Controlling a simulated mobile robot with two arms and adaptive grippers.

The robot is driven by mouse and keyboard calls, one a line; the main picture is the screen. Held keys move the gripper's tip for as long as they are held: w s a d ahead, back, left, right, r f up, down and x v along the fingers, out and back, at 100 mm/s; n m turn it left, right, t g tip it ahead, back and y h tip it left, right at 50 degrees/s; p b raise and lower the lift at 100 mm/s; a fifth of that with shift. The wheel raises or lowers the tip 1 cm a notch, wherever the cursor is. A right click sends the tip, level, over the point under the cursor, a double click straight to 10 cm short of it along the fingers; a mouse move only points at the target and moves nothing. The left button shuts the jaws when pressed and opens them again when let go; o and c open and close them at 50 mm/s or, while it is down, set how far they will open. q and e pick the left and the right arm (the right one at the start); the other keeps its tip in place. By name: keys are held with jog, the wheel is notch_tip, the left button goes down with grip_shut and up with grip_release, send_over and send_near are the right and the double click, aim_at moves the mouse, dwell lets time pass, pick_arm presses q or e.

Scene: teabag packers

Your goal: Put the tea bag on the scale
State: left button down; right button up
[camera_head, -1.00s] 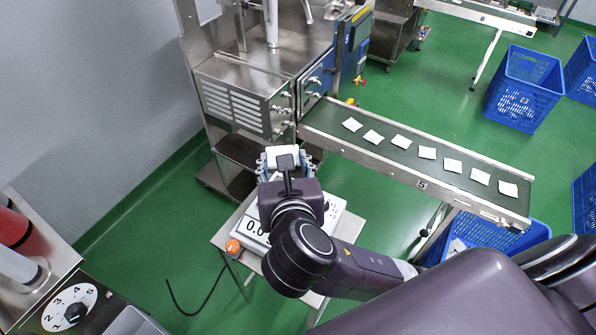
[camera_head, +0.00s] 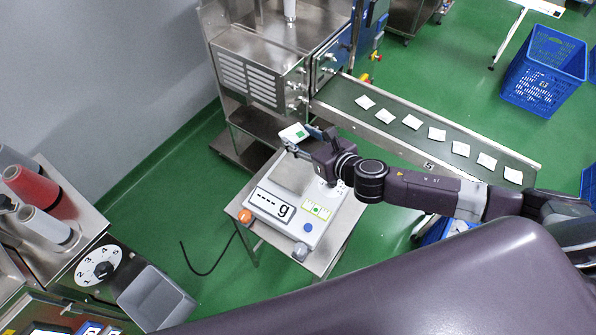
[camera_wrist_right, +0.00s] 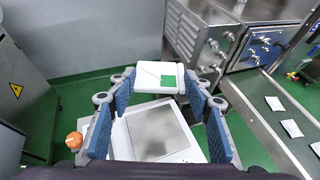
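The tea bag (camera_head: 291,133), white with a green square, is at the fingertips of my right gripper (camera_head: 305,142). In the right wrist view the bag (camera_wrist_right: 148,78) spans the gap between the blue finger pads of the gripper (camera_wrist_right: 160,88), which appears shut on its sides. The bag is held above the far side of the scale (camera_head: 310,222). The scale's steel plate (camera_wrist_right: 158,132) looks empty in the wrist view. The scale's display (camera_head: 270,205) reads dashes and "g". My left gripper is not in view.
The scale stands on a small steel table (camera_head: 327,262). An orange knob (camera_head: 245,216) is at its left. A conveyor (camera_head: 395,131) with several white packets runs behind my right arm. A steel machine (camera_head: 262,70) stands at the back. Blue crates (camera_head: 543,68) are at the right.

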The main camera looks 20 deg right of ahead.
jog(key=b, duration=0.3)
send_over(300, 178)
notch_tip(300, 178, down, 13)
jog(key=shift+w+r, duration=0.1)
jog(key=shift+r, duration=0.1)
jog(key=shift+f+b, duration=1.35)
jog(key=shift+f, duration=1)
